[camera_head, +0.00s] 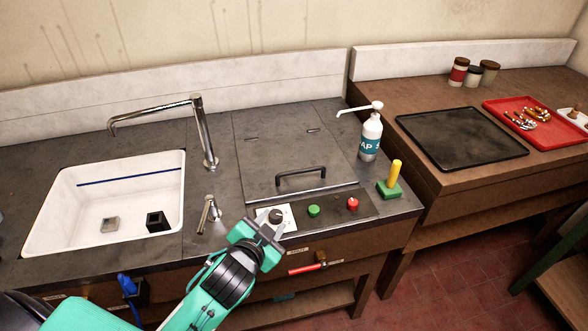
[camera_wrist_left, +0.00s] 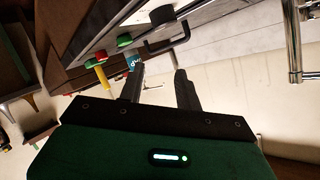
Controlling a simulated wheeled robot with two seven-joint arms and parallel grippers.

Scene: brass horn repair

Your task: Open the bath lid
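The bath lid (camera_head: 272,155) is a square dark grey panel lying flat and shut in the worktop. A black bar handle (camera_head: 301,177) stands on its near part; the handle also shows in the left wrist view (camera_wrist_left: 168,46). My left gripper (camera_head: 264,230) is on the near side of the lid, at the control panel with the black knob (camera_head: 276,215), apart from the handle. In the left wrist view the fingers of my left gripper (camera_wrist_left: 160,78) stand apart with nothing between them. My right gripper is not in view.
A white sink (camera_head: 60,215) with a chrome tap (camera_head: 204,130) is left of the lid. A soap bottle (camera_head: 370,137) and a green block with a yellow handle (camera_head: 391,184) stand right of it. Green (camera_head: 314,210) and red (camera_head: 352,203) buttons sit in front.

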